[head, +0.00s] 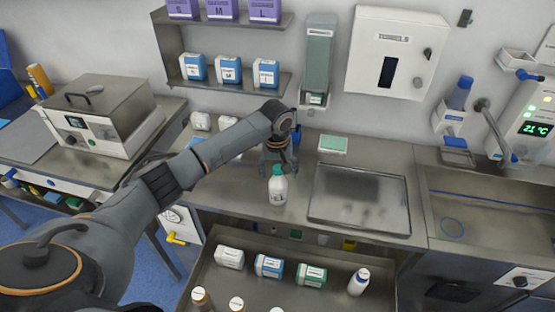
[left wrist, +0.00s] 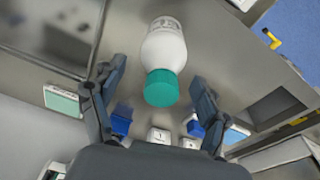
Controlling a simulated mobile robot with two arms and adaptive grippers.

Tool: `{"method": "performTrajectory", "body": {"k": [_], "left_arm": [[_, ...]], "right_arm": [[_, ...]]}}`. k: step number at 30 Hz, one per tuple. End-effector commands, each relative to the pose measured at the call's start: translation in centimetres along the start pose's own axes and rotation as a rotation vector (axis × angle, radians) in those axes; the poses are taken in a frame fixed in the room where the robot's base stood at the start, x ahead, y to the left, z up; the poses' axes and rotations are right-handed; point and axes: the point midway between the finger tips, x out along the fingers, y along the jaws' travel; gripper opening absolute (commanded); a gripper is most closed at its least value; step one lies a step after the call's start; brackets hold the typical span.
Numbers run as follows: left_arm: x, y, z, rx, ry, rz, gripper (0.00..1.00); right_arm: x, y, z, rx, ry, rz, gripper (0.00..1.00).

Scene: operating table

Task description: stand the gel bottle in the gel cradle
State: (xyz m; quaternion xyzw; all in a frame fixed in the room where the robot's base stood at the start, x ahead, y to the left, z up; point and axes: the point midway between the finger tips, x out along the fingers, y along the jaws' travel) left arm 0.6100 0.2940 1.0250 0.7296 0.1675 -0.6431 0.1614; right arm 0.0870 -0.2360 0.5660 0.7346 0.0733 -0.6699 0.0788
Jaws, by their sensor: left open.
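A white bottle with a green cap (head: 278,190), which I take to be the gel bottle, stands upright on the steel counter near its front edge. In the left wrist view the bottle (left wrist: 164,50) shows with its green cap toward me, between the lines of the two fingers. My left gripper (head: 277,163) is just behind the bottle in the head view. Its fingers (left wrist: 157,95) are open with gaps on both sides of the bottle. I cannot tell for sure which thing is the gel cradle; a white wall holder (head: 449,120) with a blue bottle hangs at the right. My right gripper is not in view.
A steel tray (head: 357,222) lies right of the bottle, with a green-white box (head: 333,145) behind it. An open drawer (head: 215,262) below holds several bottles and boxes. A wall dispenser (head: 318,60) hangs above the counter. A sink (head: 500,205) is at the right.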

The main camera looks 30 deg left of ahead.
Motion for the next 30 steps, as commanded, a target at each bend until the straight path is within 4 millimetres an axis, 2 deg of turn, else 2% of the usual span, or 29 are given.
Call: {"method": "performTrajectory", "body": {"k": [9,15,21,30], "left_arm": [[-6.7,0.0,-0.1,-0.001,0.005,0.003,0.75],[-9.5,0.0,-0.1,-0.001,0.003,0.001,0.75],[-10.4,0.0,0.0,-0.001,0.001,0.0,0.75],[-10.4,0.0,0.0,-0.001,0.001,-0.001,0.75]], "right_arm": [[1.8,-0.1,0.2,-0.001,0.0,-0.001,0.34],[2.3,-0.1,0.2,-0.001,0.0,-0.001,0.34],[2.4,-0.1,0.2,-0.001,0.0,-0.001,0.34],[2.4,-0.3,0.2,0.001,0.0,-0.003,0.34]]}}
